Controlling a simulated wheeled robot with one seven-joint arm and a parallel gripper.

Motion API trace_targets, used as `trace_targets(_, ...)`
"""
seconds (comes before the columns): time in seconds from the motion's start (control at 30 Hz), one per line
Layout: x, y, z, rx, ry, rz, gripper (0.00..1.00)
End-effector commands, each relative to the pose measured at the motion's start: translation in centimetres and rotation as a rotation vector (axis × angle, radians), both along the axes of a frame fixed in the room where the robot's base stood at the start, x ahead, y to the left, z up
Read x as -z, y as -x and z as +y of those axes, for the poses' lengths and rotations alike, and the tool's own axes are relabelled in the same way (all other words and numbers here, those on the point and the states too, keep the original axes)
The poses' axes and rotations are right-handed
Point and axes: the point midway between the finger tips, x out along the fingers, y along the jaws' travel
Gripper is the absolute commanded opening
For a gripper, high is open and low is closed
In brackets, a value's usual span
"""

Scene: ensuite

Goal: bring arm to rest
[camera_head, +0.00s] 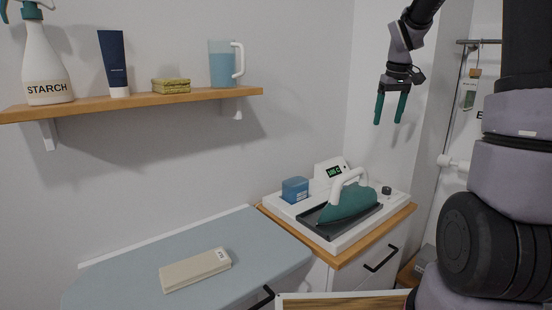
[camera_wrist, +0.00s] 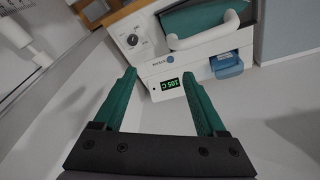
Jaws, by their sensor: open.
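My gripper (camera_head: 390,108) hangs in the air at the upper right of the head view, fingers pointing down. Its two green fingers are apart with nothing between them. In the wrist view my gripper (camera_wrist: 158,85) also shows open and empty. It is above and apart from the iron station (camera_head: 345,235), a white base on a wooden-topped cabinet. The green iron (camera_head: 347,205) with a white handle rests on the station's dark tray. The station's lit display (camera_wrist: 170,84) shows in the wrist view, as does the iron's white handle (camera_wrist: 205,38).
A blue box (camera_head: 295,190) sits on the station's left. A wooden shelf (camera_head: 150,101) holds a starch bottle (camera_head: 43,65), a dark tube (camera_head: 113,62), a sponge (camera_head: 171,86) and a blue jug (camera_head: 222,66). A beige block (camera_head: 195,270) lies on the ironing board (camera_head: 250,240).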

Motion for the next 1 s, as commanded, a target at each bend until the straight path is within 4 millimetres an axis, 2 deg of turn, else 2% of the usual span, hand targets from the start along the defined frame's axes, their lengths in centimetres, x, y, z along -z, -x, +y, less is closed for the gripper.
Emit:
trace_targets(0.03, -1.8, 1.9, 1.0, 0.028, -0.010, -0.033, 0.74)
trace_targets(0.1, -3.6, 4.5, 2.2, 0.078, -0.032, -0.072, 0.74)
trace_targets(0.3, -7.1, 12.0, 5.2, 0.212, -0.121, -0.179, 0.74)
trace_targets(0.5, -8.3, 19.5, 7.6, 0.337, -0.246, -0.272, 0.74)
trace_targets(0.6, -8.2, 22.3, 8.3, 0.384, -0.307, -0.305, 0.74)
trace_targets(0.7, -7.9, 24.3, 8.9, 0.418, -0.354, -0.325, 0.74)
trace_targets(0.8, -7.6, 25.4, 9.1, 0.439, -0.383, -0.335, 0.74)
trace_targets(1.0, -7.5, 25.9, 9.2, 0.449, -0.395, -0.338, 0.74)
